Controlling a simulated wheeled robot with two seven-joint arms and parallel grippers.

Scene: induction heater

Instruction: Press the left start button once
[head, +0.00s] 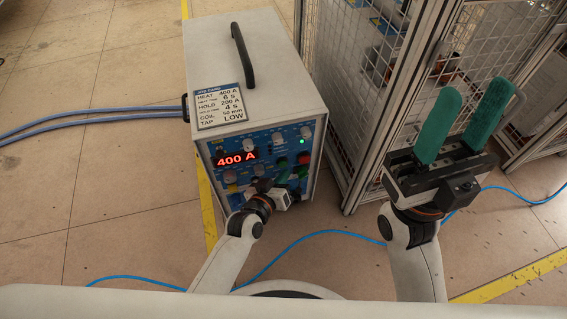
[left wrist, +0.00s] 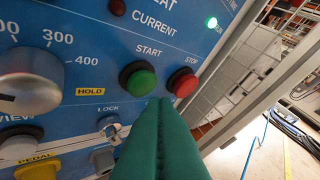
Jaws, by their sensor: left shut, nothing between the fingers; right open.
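The heater's blue front panel (head: 255,150) faces me in the head view, with a red display reading 400 A (head: 237,160). In the left wrist view the green START button (left wrist: 139,79) sits left of the red STOP button (left wrist: 183,81). My left gripper (head: 292,176) is at the panel's lower right in the head view and covers part of it. Its green fingers (left wrist: 160,104) are shut and empty, their tips just below START and STOP in the picture. I cannot tell whether they touch the panel. My right gripper (head: 466,118) is open and empty, pointing up, away from the heater.
A large knob (left wrist: 28,82) and a LOCK switch (left wrist: 109,126) are near the left fingers. A green lamp (left wrist: 212,23) is lit. A settings card (head: 220,107) lies on the heater top. A mesh cage (head: 345,90) stands right of the heater. Blue cable (head: 320,233) crosses the floor.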

